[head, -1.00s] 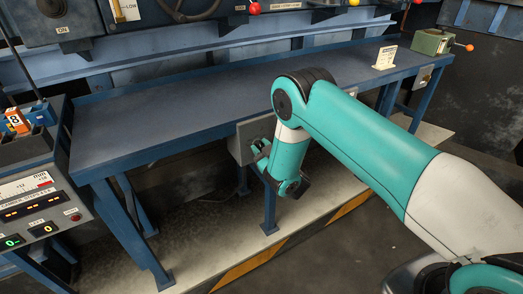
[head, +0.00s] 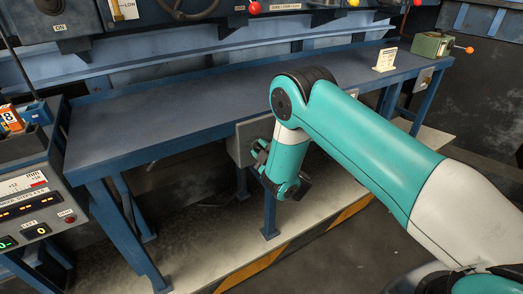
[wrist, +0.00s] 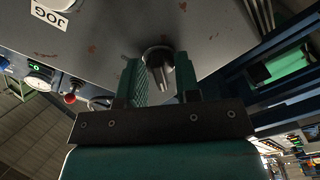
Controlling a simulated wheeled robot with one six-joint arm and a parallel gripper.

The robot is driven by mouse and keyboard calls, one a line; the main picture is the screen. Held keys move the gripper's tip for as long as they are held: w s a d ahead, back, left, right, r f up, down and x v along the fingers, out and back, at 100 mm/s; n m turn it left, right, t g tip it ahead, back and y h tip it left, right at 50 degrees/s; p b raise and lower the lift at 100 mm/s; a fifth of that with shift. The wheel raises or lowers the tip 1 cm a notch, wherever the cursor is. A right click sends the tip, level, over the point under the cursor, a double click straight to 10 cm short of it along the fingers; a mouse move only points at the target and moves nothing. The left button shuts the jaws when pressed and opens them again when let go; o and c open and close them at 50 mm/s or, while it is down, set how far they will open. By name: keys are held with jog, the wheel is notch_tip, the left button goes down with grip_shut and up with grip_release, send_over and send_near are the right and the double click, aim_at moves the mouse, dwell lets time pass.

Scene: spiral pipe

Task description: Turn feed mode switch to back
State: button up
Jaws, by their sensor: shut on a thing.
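The feed mode switch (wrist: 158,62) is a dark round knob with a metallic grip on a grey panel (wrist: 215,28) in the wrist view. My gripper (wrist: 158,76) has its two green fingers on either side of the switch and is shut on it. A "JOG" label (wrist: 48,16) is on the panel at the upper left. In the head view, the grey switch box (head: 240,148) hangs under the front of the blue bench. My gripper (head: 261,154) is at the box's face there, and the switch itself is hidden. The switch's exact setting cannot be read.
The blue bench top (head: 200,105) is mostly bare, with a small sign (head: 385,59) and a green box (head: 431,45) at its far right. A display console (head: 30,205) stands at the left. A red-knobbed control (wrist: 70,98) shows in the wrist view.

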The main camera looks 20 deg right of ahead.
dwell(0.4)
jog(key=o, duration=0.6)
jog(key=shift+c, duration=0.2)
jog(key=shift+f+b, duration=0.1)
jog(key=shift+b, duration=0.25)
jog(key=b+v, duration=0.8)
jog(key=v, duration=0.9)
jog(key=shift+s, duration=0.2)
